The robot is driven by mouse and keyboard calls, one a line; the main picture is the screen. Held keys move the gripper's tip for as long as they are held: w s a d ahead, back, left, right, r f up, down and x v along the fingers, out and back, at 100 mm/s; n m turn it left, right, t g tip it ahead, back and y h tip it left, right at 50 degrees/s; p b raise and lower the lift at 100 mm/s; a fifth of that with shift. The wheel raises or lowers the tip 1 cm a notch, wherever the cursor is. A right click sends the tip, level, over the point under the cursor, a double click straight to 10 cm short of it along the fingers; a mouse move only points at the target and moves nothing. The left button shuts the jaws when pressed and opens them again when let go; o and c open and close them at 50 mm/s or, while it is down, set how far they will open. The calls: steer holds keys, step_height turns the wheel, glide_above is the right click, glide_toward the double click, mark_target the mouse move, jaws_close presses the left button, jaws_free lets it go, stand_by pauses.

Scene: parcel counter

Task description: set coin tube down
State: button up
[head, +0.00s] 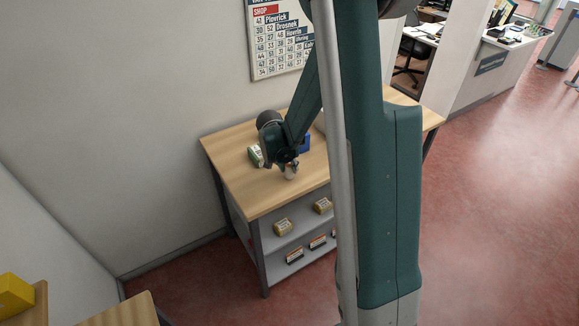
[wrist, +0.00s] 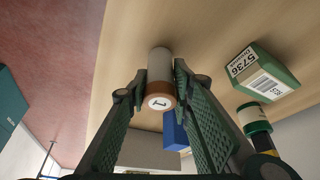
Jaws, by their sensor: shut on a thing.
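The coin tube (wrist: 159,68) is a short grey cylinder with a brown band and a white end marked "1" in the wrist view. My gripper (wrist: 160,85) is shut on it, with one finger on each side near the banded end. In the head view my gripper (head: 288,164) is over the front part of the wooden counter (head: 245,198), and the tube shows as a small pale shape (head: 290,174) below it. I cannot tell whether the tube's far end touches the counter top.
A green and white labelled box (wrist: 262,75) lies on the counter, left of my gripper in the head view (head: 255,156). A green and white cylinder (wrist: 253,118) and a blue object (wrist: 174,131) are nearby. The counter's front left is clear. Shelves below hold small boxes (head: 283,227).

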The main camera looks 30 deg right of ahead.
steer(key=shift+f, duration=0.15)
steer(key=o, duration=0.9)
steer(key=shift+o, duration=0.2)
steer(key=shift+r, duration=0.25)
steer(key=v, duration=1.2)
steer(key=shift+p, duration=0.4)
